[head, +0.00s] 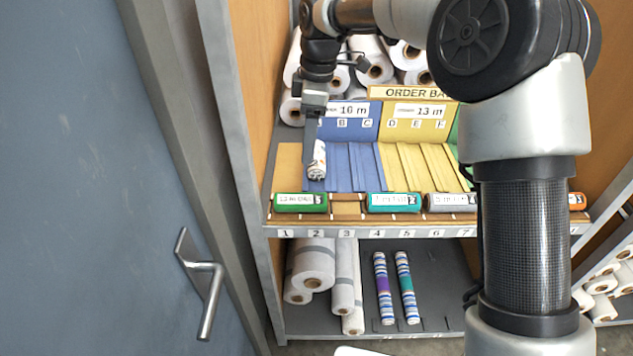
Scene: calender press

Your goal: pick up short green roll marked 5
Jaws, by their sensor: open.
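A short green roll (287,203) with a white label lies crosswise on the shelf's front ledge, at the left end above numbers 1 and 2. Its label is too small to read surely; a small dark mark shows at its right end. My gripper (311,150) points down behind and above the green roll, apart from it. One finger shows clearly, beside a short white patterned roll (318,162) at the left edge of the blue lanes; the other finger is hidden or unclear. My gripper is open, and I cannot tell whether it touches the white roll.
A teal roll (393,203), a grey roll (451,203) and an orange roll (577,201) lie along the same ledge. White rolls stack behind the order board (412,93). The lower shelf holds large white rolls and two striped rolls. A grey door (110,200) stands left.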

